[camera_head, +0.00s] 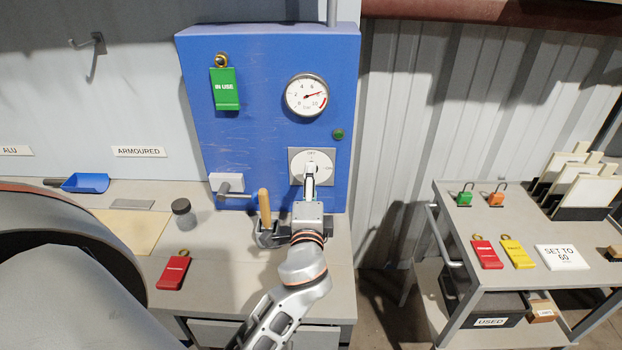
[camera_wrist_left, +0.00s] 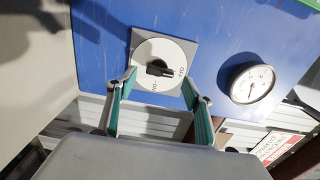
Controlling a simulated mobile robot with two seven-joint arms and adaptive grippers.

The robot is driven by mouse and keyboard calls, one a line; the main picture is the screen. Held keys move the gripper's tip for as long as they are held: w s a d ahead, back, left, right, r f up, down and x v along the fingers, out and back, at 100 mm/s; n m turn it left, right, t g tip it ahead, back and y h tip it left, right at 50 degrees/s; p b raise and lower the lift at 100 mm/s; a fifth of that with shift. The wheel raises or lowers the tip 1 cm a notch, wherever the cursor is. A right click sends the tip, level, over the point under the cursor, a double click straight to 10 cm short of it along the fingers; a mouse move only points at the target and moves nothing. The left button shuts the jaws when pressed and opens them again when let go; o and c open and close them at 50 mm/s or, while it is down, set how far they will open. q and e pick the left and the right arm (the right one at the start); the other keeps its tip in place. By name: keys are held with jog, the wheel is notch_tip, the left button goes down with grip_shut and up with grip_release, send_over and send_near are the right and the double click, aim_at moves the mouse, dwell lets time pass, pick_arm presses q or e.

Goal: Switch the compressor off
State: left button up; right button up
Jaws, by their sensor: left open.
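The blue compressor panel (camera_head: 262,135) carries a rotary switch on a grey square plate. Its white dial (camera_head: 322,158) shows above my left gripper (camera_head: 310,172) in the head view. In the left wrist view a black knob (camera_wrist_left: 158,68) sits at the middle of the dial (camera_wrist_left: 172,51). Contact with the knob is not clear. My right gripper is not in view.
A pressure gauge (camera_head: 306,95), a green lamp (camera_head: 338,134) and a green "IN USE" tag (camera_head: 224,91) are on the panel. A wooden-handled tool (camera_head: 265,208) stands left of my gripper. A trolley (camera_head: 475,216) with tags and a "SET TO 60" card (camera_head: 562,257) stands right.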

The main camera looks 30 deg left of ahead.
pick_arm(q)
jog(key=shift+v, duration=2.3)
